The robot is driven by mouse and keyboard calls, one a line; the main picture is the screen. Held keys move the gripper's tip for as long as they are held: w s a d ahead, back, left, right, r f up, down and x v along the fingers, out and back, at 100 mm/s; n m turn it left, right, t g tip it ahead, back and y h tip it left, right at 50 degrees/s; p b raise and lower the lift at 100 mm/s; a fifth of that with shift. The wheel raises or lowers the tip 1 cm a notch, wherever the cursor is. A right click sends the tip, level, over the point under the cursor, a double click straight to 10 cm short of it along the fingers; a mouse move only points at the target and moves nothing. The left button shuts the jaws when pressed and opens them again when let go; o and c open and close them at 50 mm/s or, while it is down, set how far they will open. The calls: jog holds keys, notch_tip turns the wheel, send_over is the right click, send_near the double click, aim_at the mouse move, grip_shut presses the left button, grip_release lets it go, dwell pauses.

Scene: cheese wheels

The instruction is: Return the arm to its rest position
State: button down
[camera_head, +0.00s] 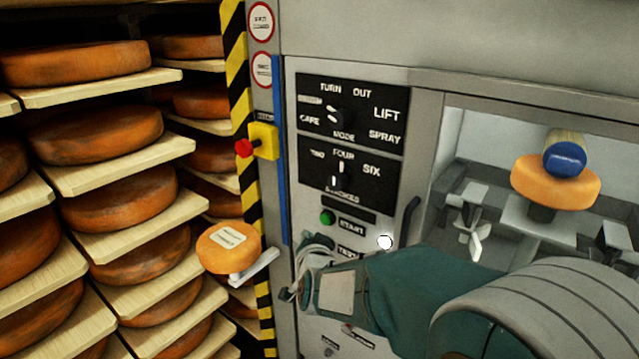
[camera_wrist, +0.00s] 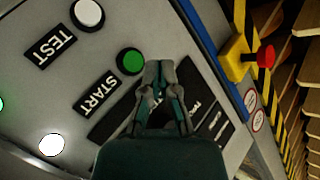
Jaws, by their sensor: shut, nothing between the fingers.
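My arm reaches in from the lower right in the head view, with a teal sleeve. My gripper (camera_head: 316,246) is in front of the machine's control panel, just below the green START button (camera_head: 327,217). In the wrist view my gripper (camera_wrist: 158,68) is shut and empty, its fingertips together beside the green button (camera_wrist: 131,61). I cannot tell whether the fingertips touch the panel.
Shelves of orange cheese wheels (camera_head: 108,134) fill the left. A labelled cheese wheel (camera_head: 228,247) sits on a small arm beside the striped post (camera_head: 263,215). A red stop button (camera_head: 243,148) juts out. At right, a cheese wheel (camera_head: 530,184) is under a blue-ended roller (camera_head: 566,158).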

jog(key=s+d+n+g, duration=0.1)
jog(key=s+d+g, duration=0.2)
jog(key=s, duration=0.7)
jog(key=s+d+n+g+h, duration=0.1)
jog(key=s+d+n+g, duration=0.1)
jog(key=s+d, duration=0.6)
jog(key=s+d+n+g+h, duration=0.1)
jog(key=s+d+g, duration=0.3)
jog(key=s, duration=0.9)
jog(key=shift+d+r+n+g, duration=0.45)
jog(key=shift+d+n, duration=0.15)
jog(key=shift+d, duration=0.4)
dwell(3.6)
